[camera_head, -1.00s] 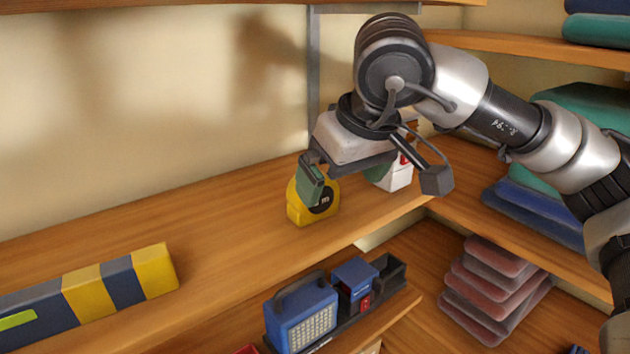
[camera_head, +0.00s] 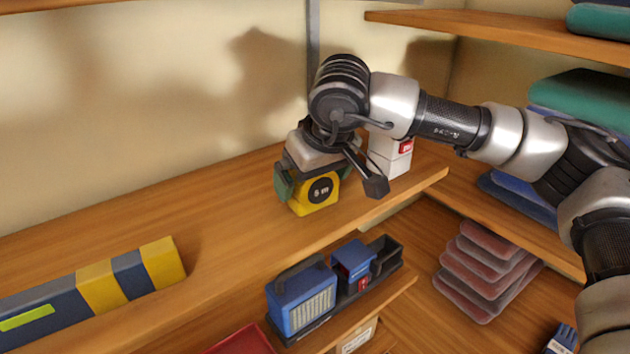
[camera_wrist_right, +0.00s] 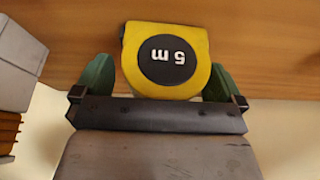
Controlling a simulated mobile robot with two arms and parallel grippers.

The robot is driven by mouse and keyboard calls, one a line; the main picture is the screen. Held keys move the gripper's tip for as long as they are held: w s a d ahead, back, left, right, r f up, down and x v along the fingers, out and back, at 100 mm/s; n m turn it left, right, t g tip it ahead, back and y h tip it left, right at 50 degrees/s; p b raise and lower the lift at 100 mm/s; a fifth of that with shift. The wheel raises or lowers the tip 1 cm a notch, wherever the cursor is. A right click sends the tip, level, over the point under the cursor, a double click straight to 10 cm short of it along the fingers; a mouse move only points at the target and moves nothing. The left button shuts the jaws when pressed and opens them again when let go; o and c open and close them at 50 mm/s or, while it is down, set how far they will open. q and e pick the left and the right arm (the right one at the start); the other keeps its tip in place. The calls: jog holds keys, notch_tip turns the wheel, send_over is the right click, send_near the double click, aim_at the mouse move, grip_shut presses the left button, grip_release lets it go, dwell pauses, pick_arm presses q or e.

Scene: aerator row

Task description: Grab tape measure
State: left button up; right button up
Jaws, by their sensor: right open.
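In the right wrist view, the tape measure (camera_wrist_right: 168,58) lies between the two green fingers of the right gripper (camera_wrist_right: 160,80). The fingers are open, with a gap on the left side; on the right the finger is close to the case, and I cannot tell if it touches. My left gripper is not in view.
A white box with a red label (camera_head: 390,155) stands behind, to the right of my gripper. A blue and yellow striped long box (camera_head: 95,290) lies at the left of the shelf. A blue device (camera_head: 302,298) sits on the lower shelf. The shelf between is clear.

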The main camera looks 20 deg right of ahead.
jog(key=c, duration=0.9)
jog(key=shift+o, duration=0.2)
